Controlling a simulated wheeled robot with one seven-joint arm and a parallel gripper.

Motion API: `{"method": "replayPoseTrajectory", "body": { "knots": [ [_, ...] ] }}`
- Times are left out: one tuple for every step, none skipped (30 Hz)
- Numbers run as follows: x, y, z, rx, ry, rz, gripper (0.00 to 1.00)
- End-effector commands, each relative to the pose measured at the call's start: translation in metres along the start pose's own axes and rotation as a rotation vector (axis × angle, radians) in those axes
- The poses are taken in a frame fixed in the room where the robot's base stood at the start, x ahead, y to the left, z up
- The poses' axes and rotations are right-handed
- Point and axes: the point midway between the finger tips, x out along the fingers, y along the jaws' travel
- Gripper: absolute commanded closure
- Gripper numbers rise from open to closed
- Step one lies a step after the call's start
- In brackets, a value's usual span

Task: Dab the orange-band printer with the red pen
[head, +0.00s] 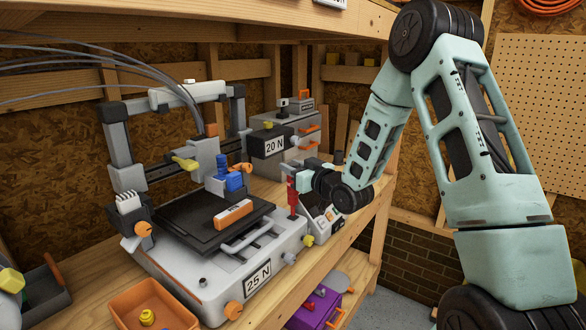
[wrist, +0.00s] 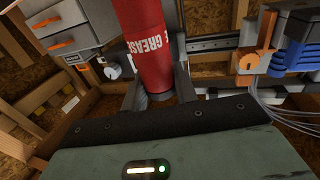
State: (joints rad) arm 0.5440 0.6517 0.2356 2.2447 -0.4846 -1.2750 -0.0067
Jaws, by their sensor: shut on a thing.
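The red pen (head: 293,196) hangs roughly upright from my gripper (head: 294,175), just right of the large printer (head: 190,265) in the head view. In the wrist view the red pen (wrist: 147,45), with white lettering reading "GREASE", sits between the two fingers of my gripper (wrist: 160,88), which is shut on it. The large printer has a white base marked "25 N", a dark bed, orange knobs and a blue head. An orange block lies on its bed.
A grey machine (head: 283,140) with a "20 N" plate and orange handles stands behind. A small panelled device (head: 322,222) sits right of the large printer. An orange tray (head: 150,300) is at front left. A purple box (head: 314,308) sits on the lower shelf.

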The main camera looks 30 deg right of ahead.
Motion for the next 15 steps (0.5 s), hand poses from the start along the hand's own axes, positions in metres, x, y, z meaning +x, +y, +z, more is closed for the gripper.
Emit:
{"method": "replayPoseTrajectory", "body": {
  "knots": [
    [0.0001,0.0,-0.0001,0.0,0.001,0.0,1.0],
    [0.0001,0.0,0.0,0.0,0.001,0.0,1.0],
    [0.0001,0.0,0.0002,0.0,0.001,0.0,1.0],
    [0.0001,0.0,0.0004,0.0,0.001,0.0,1.0],
    [0.0001,0.0,0.0007,0.0,0.001,0.0,1.0],
    [0.0001,0.0,0.0012,0.0,0.001,0.0,1.0],
    [0.0001,0.0,0.0016,0.0,0.001,0.0,1.0],
    [0.0001,0.0,0.0021,0.0,0.001,0.0,1.0],
    [0.0001,0.0,0.0027,0.0,0.001,0.0,1.0],
    [0.0001,0.0,0.0031,0.0,0.001,0.0,1.0],
    [0.0001,0.0,0.0036,0.0,0.001,0.0,1.0],
    [0.0001,0.0,0.0041,0.0,0.001,0.0,1.0],
    [0.0001,0.0,0.0045,0.0,0.001,0.0,1.0],
    [0.0002,0.0,0.0049,0.0,0.001,0.0,1.0],
    [0.0002,0.0,0.0055,0.0,0.001,0.0,1.0]
  ]
}}
